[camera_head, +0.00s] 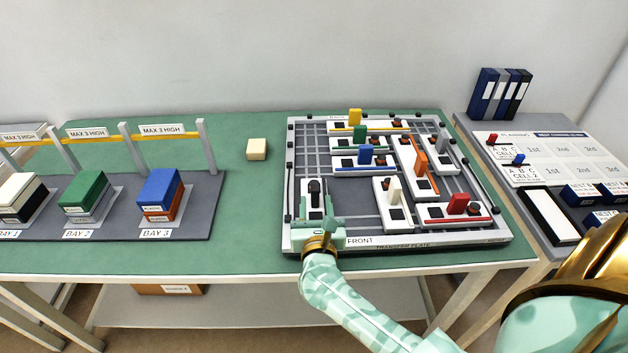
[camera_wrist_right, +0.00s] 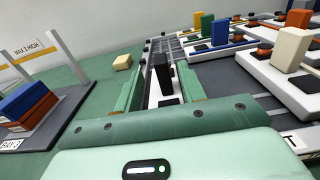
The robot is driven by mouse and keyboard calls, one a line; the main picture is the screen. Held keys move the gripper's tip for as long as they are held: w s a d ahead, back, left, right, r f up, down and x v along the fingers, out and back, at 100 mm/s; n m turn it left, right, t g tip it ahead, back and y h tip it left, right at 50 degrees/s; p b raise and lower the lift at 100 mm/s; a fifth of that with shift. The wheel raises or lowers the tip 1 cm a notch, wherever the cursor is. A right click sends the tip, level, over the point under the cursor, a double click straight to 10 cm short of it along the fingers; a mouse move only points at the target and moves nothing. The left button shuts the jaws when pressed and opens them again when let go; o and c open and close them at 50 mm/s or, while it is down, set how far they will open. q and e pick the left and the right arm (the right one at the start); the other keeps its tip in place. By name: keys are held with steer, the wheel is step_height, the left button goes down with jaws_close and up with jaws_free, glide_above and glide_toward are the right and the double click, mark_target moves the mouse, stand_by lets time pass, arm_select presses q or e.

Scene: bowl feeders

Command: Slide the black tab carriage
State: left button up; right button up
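The black tab carriage (camera_head: 313,208) is a white block with an upright black tab (camera_head: 315,187). It sits at the front left of the grey transfer plate (camera_head: 375,245). In the right wrist view the black tab (camera_wrist_right: 161,68) stands upright straight ahead, between the lines of the two fingers. My right gripper (camera_head: 322,225) is at the near end of this carriage, low over the plate's front edge. Its green fingers (camera_wrist_right: 160,88) are spread apart, with a gap to the tab on both sides. Whether they touch the white block cannot be told. My left gripper is out of view.
Carriages with blue (camera_head: 365,155), white (camera_head: 395,190), red (camera_head: 457,204), orange (camera_head: 420,163), yellow, green and grey tabs share the plate. Bare grid shows behind the black carriage. A beige block (camera_head: 257,149) lies left of the plate. Stacked boxes (camera_head: 160,192) stand farther left.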

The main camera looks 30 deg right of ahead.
mark_target(315, 181)
steer(key=x, duration=0.8)
steer(key=shift+w+d+b, duration=0.1)
steer(key=shift+w+b, duration=0.2)
steer(key=shift+b, duration=0.1)
jaws_close()
